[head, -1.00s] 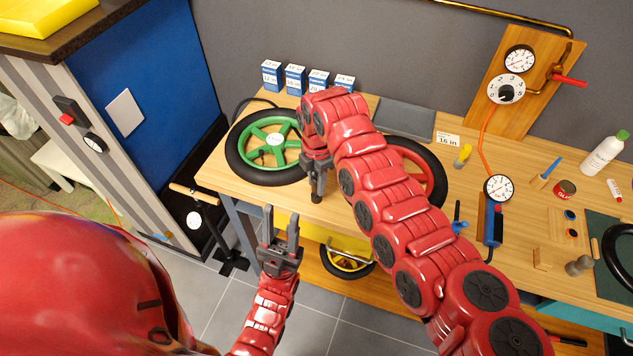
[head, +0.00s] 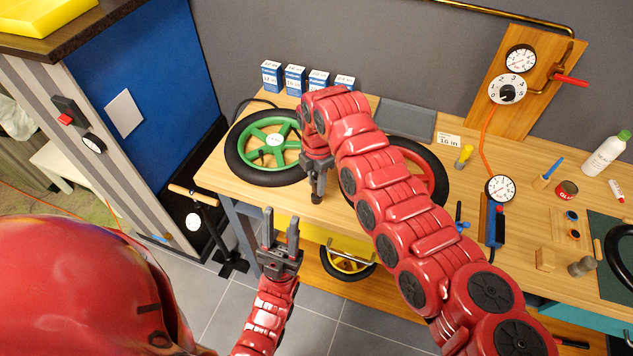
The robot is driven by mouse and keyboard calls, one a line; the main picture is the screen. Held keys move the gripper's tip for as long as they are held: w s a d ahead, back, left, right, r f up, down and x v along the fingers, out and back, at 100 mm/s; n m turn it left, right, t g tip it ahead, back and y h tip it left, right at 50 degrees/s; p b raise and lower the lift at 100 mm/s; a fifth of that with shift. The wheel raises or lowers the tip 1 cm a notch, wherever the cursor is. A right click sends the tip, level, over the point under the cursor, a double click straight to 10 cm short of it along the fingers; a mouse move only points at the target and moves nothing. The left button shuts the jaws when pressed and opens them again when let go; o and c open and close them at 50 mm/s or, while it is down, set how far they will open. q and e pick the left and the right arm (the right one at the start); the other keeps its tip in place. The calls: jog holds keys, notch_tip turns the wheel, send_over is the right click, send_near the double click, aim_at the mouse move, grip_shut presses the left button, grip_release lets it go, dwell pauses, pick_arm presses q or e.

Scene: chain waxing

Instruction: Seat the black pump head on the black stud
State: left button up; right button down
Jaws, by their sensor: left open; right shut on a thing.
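My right gripper (head: 317,190) points down just right of the green-spoked wheel (head: 238,168), low over the table's front part. It is shut on a small dark thing, mostly hidden by its fingers; I cannot tell its shape. My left gripper (head: 281,234) is open and empty, fingers up, in front of the table edge. A floor pump (head: 195,208) with a wooden handle and white gauge stands on the floor at the left. A black hose shows behind the green wheel. I cannot make out the black stud, and the pump head is not clearly visible.
A red-spoked wheel (head: 437,170) lies partly behind my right arm. Several blue-and-white boxes (head: 295,80) stand at the table's back. A yellow-spoked wheel (head: 349,261) is below the table.

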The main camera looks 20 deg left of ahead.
jog(key=shift+f+b, duration=0.8)
jog(key=shift+f, duration=0.25)
dwell(0.4)
jog(key=shift+c, duration=2.4)
grip_release()
jog(key=shift+r, duration=0.1)
jog(key=shift+r, duration=0.35)
notch_tip(320, 180, up, 17)
jog(key=b, duration=0.4)
jog(key=shift+w+f, duration=0.2)
